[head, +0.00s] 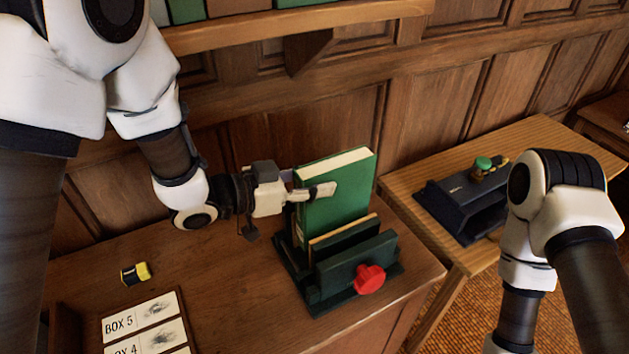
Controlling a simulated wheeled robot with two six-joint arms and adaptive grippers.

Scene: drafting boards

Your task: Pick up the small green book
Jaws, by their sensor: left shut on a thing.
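A green book (338,197) with pale page edges stands upright in the head view, in a dark green holder (355,273) with a red knob (369,279). My left gripper (312,193) reaches in from the left and is shut on the upper left part of the book. One finger lies across the green cover; the other is mostly hidden behind the book. The book's lower part is hidden by the holder. My right arm comes in at the right edge, but its gripper is out of the picture.
The holder stands near the right end of a brown wooden desk (220,285). A yellow and black item (136,273) and a tray of box cards (145,325) lie to the left. A lighter table (415,175) carries a dark device (460,207). A shelf (300,22) hangs above.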

